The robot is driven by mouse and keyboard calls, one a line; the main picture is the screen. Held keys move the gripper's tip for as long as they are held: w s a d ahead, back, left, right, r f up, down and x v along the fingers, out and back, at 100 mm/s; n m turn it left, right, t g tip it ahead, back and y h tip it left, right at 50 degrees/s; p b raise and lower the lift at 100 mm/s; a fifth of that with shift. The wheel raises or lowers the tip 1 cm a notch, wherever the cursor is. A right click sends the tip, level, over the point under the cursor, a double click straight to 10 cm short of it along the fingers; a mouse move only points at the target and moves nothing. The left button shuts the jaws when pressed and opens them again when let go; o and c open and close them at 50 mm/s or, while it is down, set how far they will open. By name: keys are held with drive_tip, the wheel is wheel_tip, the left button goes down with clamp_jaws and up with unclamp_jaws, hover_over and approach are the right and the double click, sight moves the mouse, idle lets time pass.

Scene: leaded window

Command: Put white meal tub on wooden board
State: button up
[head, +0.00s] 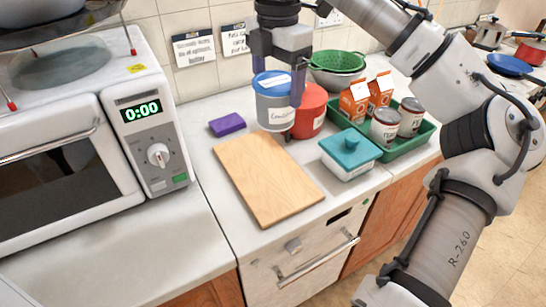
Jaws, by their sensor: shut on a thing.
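The white meal tub (275,110) has a pale body with handwriting on it and a blue lid. My gripper (278,84) is shut on it from above, with a finger on either side of the lid. The tub is upright at the far right corner of the wooden board (262,180). The board lies flat and bare on the counter.
A red tub (311,110) stands close behind the held tub. A teal-lidded white box (350,156) is right of the board. A green tray (402,148) holds cans and orange cartons, near a green colander (336,61). A purple block (227,124) and a microwave (75,130) are left.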

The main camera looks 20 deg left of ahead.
sight(277, 112)
wheel_tip(277, 112, down, 18)
drive_tip(key=shift+s+f+p, duration=0.1)
drive_tip(key=shift+f+p, duration=0.05)
drive_tip(key=shift+p, duration=0.35)
drive_tip(key=shift+f, duration=0.15)
drive_tip(key=o, duration=1.3)
wheel_tip(277, 112, up, 12)
drive_tip(key=shift+r+b, duration=0.15)
drive_tip(key=shift+b, duration=0.6)
